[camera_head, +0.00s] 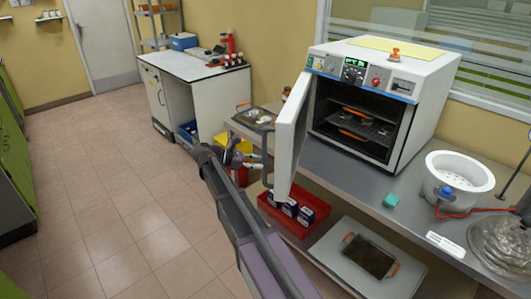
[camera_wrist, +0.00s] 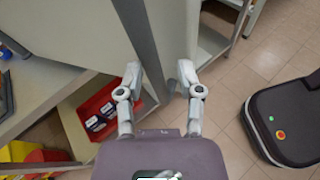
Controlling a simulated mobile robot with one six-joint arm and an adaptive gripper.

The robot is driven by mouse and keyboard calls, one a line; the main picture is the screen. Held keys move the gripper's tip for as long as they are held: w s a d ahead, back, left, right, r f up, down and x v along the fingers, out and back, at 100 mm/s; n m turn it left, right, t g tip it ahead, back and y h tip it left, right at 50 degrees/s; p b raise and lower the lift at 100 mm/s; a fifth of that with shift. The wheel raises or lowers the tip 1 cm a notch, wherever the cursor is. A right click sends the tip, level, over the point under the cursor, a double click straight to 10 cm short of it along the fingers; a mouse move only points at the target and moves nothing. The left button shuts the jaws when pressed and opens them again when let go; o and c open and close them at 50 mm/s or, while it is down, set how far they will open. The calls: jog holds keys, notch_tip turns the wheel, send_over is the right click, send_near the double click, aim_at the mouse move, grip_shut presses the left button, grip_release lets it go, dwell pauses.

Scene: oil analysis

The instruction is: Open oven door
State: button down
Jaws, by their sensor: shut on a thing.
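The white oven (camera_head: 372,95) stands on the grey bench, and its door (camera_head: 290,138) is swung wide open toward the left. The dark inside shows racks with small dishes on them. My gripper (camera_head: 262,160) is at the outer side of the door, low near its free edge.
A red bin with small boxes (camera_head: 298,212) and a tray (camera_head: 368,257) sit on the shelf below the bench. The tiled floor at left is clear.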

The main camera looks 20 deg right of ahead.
jog(key=s+a+f+m+t+y, duration=0.1)
jog(key=s+a+f+m+y, duration=0.1)
jog(key=s+f+m+y, duration=0.4)
jog(key=s+a+f+m+t+y, duration=0.1)
jog(key=s+f+m+y, duration=0.6)
jog(key=s, duration=0.8)
jog(key=shift+s+a+f+m+t+y, duration=0.3)
jog(key=shift+a+m+t+y, duration=0.1)
jog(key=shift+a+m+y, duration=0.4)
jog(key=shift+d, duration=0.15)
